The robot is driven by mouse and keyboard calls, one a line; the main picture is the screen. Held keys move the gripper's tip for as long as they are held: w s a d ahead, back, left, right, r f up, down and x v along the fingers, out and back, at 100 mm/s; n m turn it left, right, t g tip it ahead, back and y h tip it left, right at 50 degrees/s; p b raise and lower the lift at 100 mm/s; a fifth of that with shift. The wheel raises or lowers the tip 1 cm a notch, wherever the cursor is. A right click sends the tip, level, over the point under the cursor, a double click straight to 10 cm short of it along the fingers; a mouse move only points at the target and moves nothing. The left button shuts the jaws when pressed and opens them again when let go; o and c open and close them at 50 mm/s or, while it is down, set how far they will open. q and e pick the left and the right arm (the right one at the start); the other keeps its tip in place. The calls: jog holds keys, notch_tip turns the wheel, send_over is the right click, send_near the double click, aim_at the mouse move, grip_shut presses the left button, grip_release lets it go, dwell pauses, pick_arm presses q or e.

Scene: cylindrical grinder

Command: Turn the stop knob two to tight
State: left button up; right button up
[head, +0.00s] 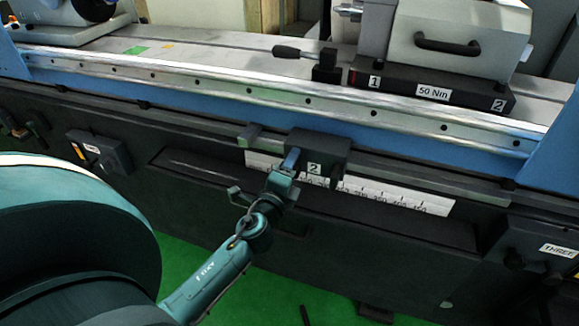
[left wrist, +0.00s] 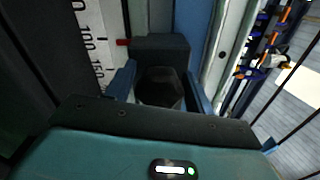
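The stop block marked 2 (head: 318,157) is a dark box on the rail along the machine's front. In the left wrist view its dark, faceted knob (left wrist: 160,87) points toward my palm. My left gripper (head: 287,165) is at the block's front left. In the left wrist view its blue fingers (left wrist: 160,92) stand on either side of the knob, very close to it. I cannot tell whether they press on it. In the head view the gripper hides the knob. My right gripper is not in view.
A white scale strip (head: 395,197) runs below the rail. A lever (head: 300,53) and a housing marked 1, 50 Nm and 2 (head: 440,93) stand on the table above.

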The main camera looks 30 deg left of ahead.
pick_arm(q)
jog(key=shift+o, duration=1.2)
jog(key=b+v, duration=0.3)
jog(key=v, duration=1)
jog(key=shift+s, duration=0.1)
